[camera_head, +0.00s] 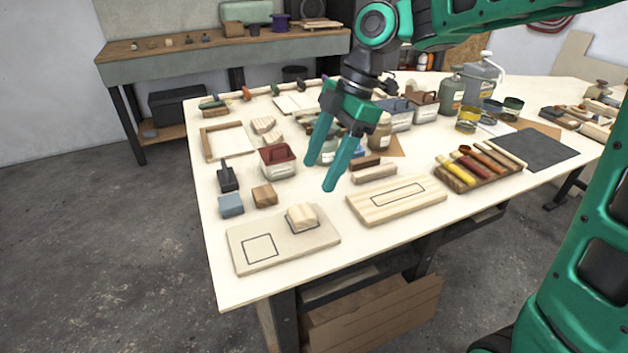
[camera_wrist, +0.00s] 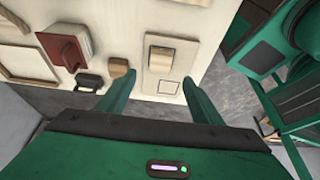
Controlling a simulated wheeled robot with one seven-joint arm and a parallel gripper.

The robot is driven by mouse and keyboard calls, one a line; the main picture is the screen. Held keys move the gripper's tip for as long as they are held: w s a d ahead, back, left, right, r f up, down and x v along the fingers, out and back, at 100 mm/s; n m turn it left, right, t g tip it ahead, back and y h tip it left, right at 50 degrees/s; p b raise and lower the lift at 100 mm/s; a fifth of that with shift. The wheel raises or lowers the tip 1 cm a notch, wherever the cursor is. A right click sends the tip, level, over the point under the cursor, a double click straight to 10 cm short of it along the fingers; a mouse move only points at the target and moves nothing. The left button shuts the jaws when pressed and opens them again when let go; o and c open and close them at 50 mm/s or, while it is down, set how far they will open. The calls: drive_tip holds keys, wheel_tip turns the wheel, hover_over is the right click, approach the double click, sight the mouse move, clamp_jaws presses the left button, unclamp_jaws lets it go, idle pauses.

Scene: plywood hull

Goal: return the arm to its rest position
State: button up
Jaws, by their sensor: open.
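My green gripper (camera_head: 332,172) hangs above the middle of the worktable (camera_head: 232,291) with its two fingers apart and nothing between them. My arm reaches in from the upper right of the head view. In the wrist view my gripper (camera_wrist: 158,97) is also open and empty, with the table's edge and several objects beyond the fingertips. A light wooden block (camera_head: 302,217) sits on a pale board (camera_head: 283,241) marked with a square outline. The block also shows in the wrist view (camera_wrist: 160,60).
A plank with an outlined rectangle (camera_head: 397,201), a red-topped box (camera_head: 278,161), a blue block (camera_head: 231,205) and a tray of handled tools (camera_head: 479,166) lie on the table. Bottles and cans (camera_head: 483,77) stand at the back. The floor (camera_head: 120,260) at left is clear.

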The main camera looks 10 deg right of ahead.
drive_tip(key=shift+d+r, duration=0.2)
drive_tip(key=shift+r, duration=0.25)
drive_tip(key=s+d+f+m+t+h, duration=0.1)
drive_tip(key=s+d+f+m, duration=0.15)
drive_tip(key=d+m, duration=0.6)
drive_tip(key=s+d+f+m+t+h, duration=0.1)
drive_tip(key=s+d+m, duration=0.4)
drive_tip(key=d, duration=0.6)
drive_tip(key=s+d+f+m+h, duration=0.1)
drive_tip(key=s+d+f+m, duration=0.1)
drive_tip(key=s+d+m, duration=0.4)
drive_tip(key=s+d+f+m+g+h, duration=0.1)
drive_tip(key=s+d+f+m, duration=0.1)
drive_tip(key=s+d+m, duration=0.4)
drive_tip(key=s+m, duration=0.2)
drive_tip(key=shift+s+f, duration=0.35)
drive_tip(key=shift+f, duration=0.05)
